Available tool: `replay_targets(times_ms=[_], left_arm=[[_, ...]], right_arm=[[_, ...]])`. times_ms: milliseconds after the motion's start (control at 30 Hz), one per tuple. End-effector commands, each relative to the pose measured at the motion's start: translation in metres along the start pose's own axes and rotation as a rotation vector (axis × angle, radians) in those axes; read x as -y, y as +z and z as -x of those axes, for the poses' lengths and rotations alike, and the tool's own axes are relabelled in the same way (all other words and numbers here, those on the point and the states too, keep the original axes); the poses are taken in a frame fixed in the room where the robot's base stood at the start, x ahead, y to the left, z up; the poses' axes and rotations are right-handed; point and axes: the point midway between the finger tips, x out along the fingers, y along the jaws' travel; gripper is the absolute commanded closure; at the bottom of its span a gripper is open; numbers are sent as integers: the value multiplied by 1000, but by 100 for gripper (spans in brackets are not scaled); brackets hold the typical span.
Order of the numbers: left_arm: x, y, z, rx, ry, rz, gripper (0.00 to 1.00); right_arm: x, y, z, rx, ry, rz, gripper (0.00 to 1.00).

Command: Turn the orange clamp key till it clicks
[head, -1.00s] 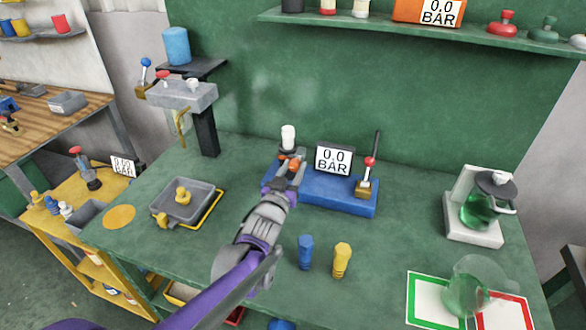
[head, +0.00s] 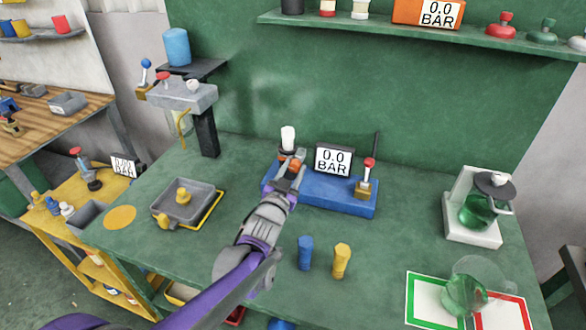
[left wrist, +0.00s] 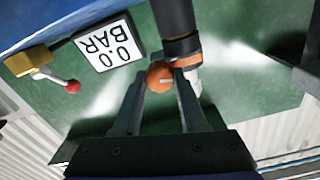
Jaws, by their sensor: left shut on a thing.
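My left gripper (head: 291,168) is at the left end of a blue base block (head: 325,195), just in front of an upright fitting with a white top (head: 288,138). In the left wrist view the orange clamp key (left wrist: 160,77) is a round knob with a pale mark. It sits between the fingertips of my left gripper (left wrist: 162,82), which is shut on it. Beside it is a dark cylinder (left wrist: 174,18) with an orange band. In the head view the fingers mostly hide the key. My right gripper is not in view.
A gauge reading 0.0 BAR (head: 333,159) and a red-knobbed lever (head: 368,175) stand on the block. A blue peg (head: 305,253) and a yellow peg (head: 341,261) stand in front. A grey tray (head: 184,204) is left, a glass jug (head: 466,290) front right.

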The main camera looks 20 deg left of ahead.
Motion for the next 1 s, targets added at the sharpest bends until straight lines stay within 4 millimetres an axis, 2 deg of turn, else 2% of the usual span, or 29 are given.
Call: replay_targets(times_ms=[600,1000], left_arm=[[-1,0,0,0,0,-543,100],[-1,0,0,0,0,-714,100]], right_arm=[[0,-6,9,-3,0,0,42],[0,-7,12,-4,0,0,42]])
